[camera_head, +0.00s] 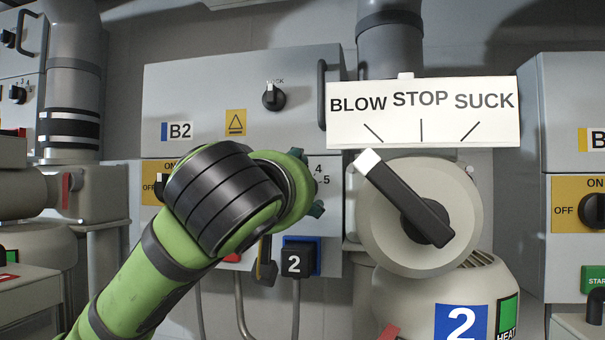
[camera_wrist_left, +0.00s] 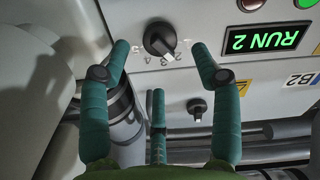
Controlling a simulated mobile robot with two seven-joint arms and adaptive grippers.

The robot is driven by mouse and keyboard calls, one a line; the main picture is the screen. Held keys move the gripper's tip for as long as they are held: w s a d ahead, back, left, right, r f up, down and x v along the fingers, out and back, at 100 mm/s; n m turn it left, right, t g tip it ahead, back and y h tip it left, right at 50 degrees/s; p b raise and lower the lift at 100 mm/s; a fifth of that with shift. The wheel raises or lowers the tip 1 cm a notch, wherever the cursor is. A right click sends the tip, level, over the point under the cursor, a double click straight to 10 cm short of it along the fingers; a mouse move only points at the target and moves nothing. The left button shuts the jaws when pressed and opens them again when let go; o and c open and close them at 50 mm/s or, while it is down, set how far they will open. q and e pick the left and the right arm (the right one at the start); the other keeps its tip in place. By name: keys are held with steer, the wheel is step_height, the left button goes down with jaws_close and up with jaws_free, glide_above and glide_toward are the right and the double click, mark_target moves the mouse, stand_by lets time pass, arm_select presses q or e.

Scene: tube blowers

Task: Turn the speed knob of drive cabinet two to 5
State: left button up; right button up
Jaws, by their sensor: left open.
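The speed knob (camera_wrist_left: 160,38) is black with a white pointer and sits on the grey cabinet front in the left wrist view. Its pointer aims down and slightly right there, in an upside-down picture. Small digits ring it, but the exact setting is hard to read. My left gripper (camera_wrist_left: 159,55) is open, with teal fingers on either side of the knob and a third finger below it; contact is not visible. In the head view, my green arm hides the knob and most of the left gripper (camera_head: 307,182); the digits 4 and 5 show beside it. My right gripper is not in view.
A lit RUN 2 display (camera_wrist_left: 262,39) is beside the fingers. The upper B2 box carries a lock knob (camera_head: 273,97). A blower with a black selector lever (camera_head: 408,200) stands right of my arm, its white end near BLOW. A plug marked 2 (camera_head: 294,262) sits below.

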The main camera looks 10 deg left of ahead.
arm_select(q)
steer(key=w+p, duration=0.1)
steer(key=w, duration=0.2)
steer(key=shift+a, duration=0.1)
steer(key=shift+w+f+p, duration=0.25)
steer(key=shift+w+p, duration=0.1)
steer(key=shift+w, duration=0.55)
steer(key=shift+s, duration=0.15)
steer(key=shift+s+r, duration=0.1)
steer(key=shift+c, duration=0.4)
steer(key=c, duration=1.1)
steer(key=shift+o, duration=0.2)
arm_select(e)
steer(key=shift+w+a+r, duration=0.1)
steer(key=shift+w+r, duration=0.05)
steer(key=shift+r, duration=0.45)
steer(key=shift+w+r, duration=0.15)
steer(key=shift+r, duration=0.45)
